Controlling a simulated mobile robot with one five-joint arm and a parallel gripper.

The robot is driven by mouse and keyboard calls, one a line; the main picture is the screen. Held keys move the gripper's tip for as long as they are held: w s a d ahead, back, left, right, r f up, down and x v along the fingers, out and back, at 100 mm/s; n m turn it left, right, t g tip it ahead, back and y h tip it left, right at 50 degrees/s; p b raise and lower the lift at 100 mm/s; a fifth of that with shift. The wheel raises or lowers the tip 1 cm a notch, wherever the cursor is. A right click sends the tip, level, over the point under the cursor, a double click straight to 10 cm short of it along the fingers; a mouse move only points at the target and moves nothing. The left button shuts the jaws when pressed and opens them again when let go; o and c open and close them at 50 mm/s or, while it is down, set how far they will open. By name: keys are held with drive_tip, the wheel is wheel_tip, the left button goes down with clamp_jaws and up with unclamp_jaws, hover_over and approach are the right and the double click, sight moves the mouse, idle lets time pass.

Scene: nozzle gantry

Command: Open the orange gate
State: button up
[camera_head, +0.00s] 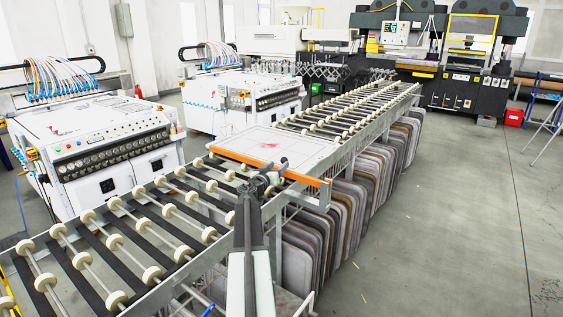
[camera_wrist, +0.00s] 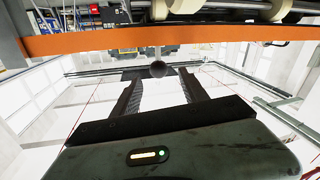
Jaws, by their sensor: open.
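The orange gate (camera_head: 235,163) is a long bar across the roller conveyor, at the near edge of a pale panel. In the wrist view the orange gate (camera_wrist: 75,43) spans the upper picture. A dark round knob (camera_wrist: 158,69) shows just below the bar, in line with the gap between my fingertips. My gripper (camera_wrist: 160,82) is open, with its two dark fingers apart on either side of that line; I cannot tell whether the knob is between them. In the head view my gripper (camera_head: 266,180) is close to the bar's right half and hides part of it.
The pale panel (camera_head: 262,144) lies on the rollers behind the gate. The conveyor (camera_head: 120,236) runs from front left to back right. Several grey panels (camera_head: 340,215) stand under its right side. White machines (camera_head: 98,135) stand at left. The floor at right (camera_head: 455,220) is clear.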

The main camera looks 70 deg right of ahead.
sight(282, 161)
drive_tip(key=d, duration=0.6)
drive_tip(key=shift+s+d, duration=0.3)
drive_tip(key=shift+a, duration=0.1)
clamp_jaws()
drive_tip(key=shift+w, duration=0.1)
idle(0.7)
